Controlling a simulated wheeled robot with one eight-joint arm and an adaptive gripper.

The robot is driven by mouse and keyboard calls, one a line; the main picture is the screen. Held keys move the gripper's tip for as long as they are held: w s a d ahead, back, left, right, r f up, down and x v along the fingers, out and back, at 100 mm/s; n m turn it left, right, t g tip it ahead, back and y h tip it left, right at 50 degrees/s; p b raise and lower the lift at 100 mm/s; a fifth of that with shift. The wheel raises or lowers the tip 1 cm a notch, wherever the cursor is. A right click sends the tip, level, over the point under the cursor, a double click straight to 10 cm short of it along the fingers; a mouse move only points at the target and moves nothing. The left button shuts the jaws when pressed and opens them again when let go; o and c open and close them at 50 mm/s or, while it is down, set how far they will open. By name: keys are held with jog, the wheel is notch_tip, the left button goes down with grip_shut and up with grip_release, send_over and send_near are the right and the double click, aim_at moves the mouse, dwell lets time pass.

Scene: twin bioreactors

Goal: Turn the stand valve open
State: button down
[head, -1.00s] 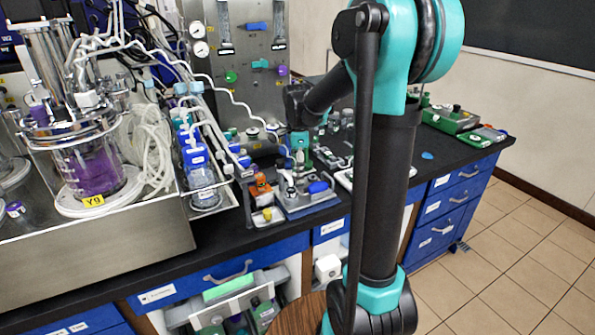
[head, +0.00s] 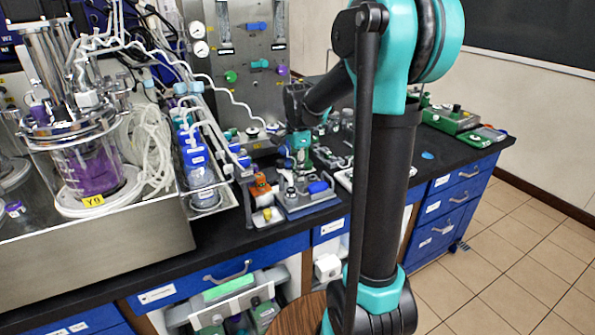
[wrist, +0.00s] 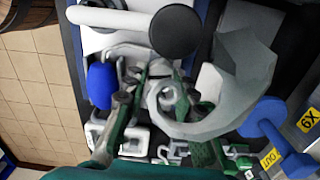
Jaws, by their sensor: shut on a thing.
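My gripper (wrist: 162,74) has its two green fingers closed in around a small pale fitting in the wrist view, which I take to be the stand valve (wrist: 160,68). The fingers and a translucent grey curled piece (wrist: 185,97) hide most of it. In the head view my gripper (head: 297,152) is low over the bench, just behind a small blue-grey tray. The valve itself cannot be made out there.
The blue-grey tray (head: 318,205) holds a blue cylinder (head: 318,187). An orange-topped fitting (head: 262,186) stands left of it. A glass vessel with purple liquid (head: 92,172) and loose tubing are further left. A steel panel with gauges (head: 200,48) rises behind.

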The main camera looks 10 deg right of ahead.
jog(key=n, duration=1.2)
jog(key=shift+n, duration=1.8)
jog(key=shift+a, duration=0.1)
jog(key=c, duration=1.2)
grip_release()
jog(key=shift+r, duration=0.1)
